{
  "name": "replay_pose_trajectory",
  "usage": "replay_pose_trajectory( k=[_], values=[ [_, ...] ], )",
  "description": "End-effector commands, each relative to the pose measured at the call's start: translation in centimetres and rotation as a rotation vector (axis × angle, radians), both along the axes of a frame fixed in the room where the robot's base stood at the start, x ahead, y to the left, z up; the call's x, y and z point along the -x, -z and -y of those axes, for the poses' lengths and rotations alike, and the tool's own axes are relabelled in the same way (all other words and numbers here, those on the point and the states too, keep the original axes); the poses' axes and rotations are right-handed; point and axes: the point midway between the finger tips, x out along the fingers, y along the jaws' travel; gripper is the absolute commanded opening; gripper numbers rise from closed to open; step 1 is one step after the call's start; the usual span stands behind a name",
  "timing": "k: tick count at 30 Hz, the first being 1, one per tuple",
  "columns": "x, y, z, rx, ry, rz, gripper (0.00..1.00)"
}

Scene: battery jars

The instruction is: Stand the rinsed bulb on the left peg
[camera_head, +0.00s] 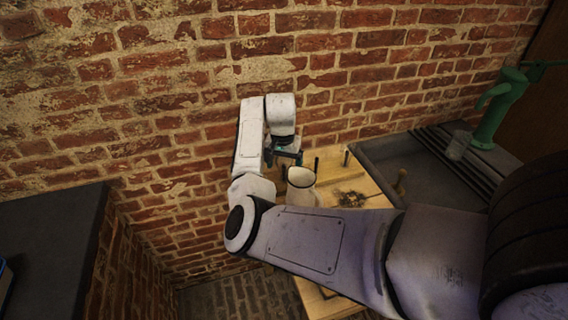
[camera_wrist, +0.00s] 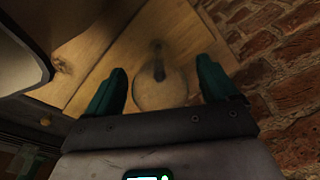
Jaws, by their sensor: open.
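In the wrist view a round, see-through shape, which looks like the glass bulb (camera_wrist: 162,95), lies between the fingers of my gripper (camera_wrist: 161,74). A dark peg (camera_wrist: 158,66) shows within or through its far edge. The fingers stand apart on either side, with a gap visible. I cannot tell how far down the peg the bulb sits. In the head view my gripper (camera_head: 289,157) is above the left back part of the wooden bench, and the bulb cannot be made out there. Two dark pegs, one (camera_head: 316,166) and another farther right (camera_head: 346,157), stand upright on the bench.
A white jug (camera_head: 301,187) stands on the wooden bench (camera_head: 362,172) close to my gripper. A dark tangle (camera_head: 348,198) lies right of it. Farther right are a grey sink (camera_head: 405,160), a clear glass (camera_head: 458,146) and a green pump (camera_head: 501,105). A brick wall is close behind.

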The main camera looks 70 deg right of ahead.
Motion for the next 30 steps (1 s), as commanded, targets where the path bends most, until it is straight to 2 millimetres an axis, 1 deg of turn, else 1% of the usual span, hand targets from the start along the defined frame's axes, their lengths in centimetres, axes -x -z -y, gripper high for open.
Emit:
replay_pose_trajectory(
  k=[7,10,14,18,24,27,30],
  values=[
    [0.0,-0.2,0.0,0.0,0.0,0.0,0.87],
    [0.0,-1.0,0.0,0.004,0.001,0.002,0.87],
    [0.0,-2.9,-0.3,0.004,0.002,0.004,0.87],
    [0.0,-5.7,-0.6,0.004,0.002,0.005,0.87],
    [0.1,-9.0,-1.0,0.002,0.001,0.002,0.87],
    [0.1,-10.0,-1.2,0.001,0.0,0.001,0.87],
    [0.2,-10.5,-1.2,0.001,0.0,0.001,0.87]
  ],
)
